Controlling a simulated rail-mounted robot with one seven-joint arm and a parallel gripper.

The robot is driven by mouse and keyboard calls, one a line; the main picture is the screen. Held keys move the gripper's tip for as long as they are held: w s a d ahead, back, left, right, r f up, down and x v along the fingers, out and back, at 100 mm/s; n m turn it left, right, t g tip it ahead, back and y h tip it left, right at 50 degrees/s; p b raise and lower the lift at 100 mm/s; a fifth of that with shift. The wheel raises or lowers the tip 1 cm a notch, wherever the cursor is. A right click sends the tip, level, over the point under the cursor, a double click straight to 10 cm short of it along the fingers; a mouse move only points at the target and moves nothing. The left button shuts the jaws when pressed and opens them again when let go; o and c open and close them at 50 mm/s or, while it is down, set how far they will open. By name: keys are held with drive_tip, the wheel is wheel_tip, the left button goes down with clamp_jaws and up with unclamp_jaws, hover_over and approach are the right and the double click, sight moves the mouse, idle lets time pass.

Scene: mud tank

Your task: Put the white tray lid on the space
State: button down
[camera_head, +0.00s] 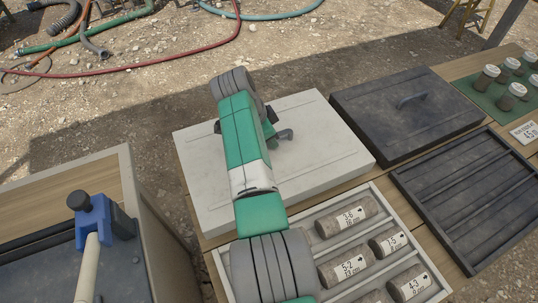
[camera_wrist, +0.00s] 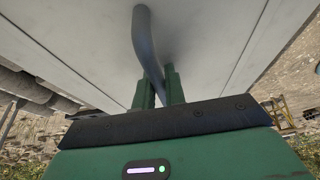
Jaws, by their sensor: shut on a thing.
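The white tray lid (camera_head: 318,141) is a broad pale slab at the back left of the wooden table, behind the white tray (camera_head: 218,262) of core samples. My gripper (camera_head: 270,139) is over the lid, partly hidden by my arm. The lid's grey bent handle (camera_head: 286,134) shows just right of the gripper. In the wrist view, the two green fingers (camera_wrist: 161,90) are shut on the handle (camera_wrist: 143,32), with the lid's pale face (camera_wrist: 215,45) beyond. I cannot tell whether the lid rests on the table or hangs just above it. What lies under it is hidden.
A dark lid (camera_head: 405,112) with a handle lies right of the white lid, and an empty dark slotted tray (camera_head: 462,195) lies in front of it. Capped sample jars (camera_head: 512,90) stand at far right. A tank with a blue clamp (camera_head: 92,222) is at lower left.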

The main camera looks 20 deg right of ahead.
sight(270, 149)
drive_tip(key=shift+w+f+b, duration=0.1)
drive_tip(key=shift+f+b, duration=1.25)
drive_tip(key=shift+f, duration=1.15)
drive_tip(key=c, duration=1.5)
unclamp_jaws()
drive_tip(key=shift+o, duration=0.2)
drive_tip(key=shift+r, duration=0.1)
drive_tip(key=p+v, duration=0.5)
drive_tip(key=v, duration=0.7)
drive_tip(key=shift+a+r+p, duration=0.1)
drive_tip(key=shift+p, duration=0.3)
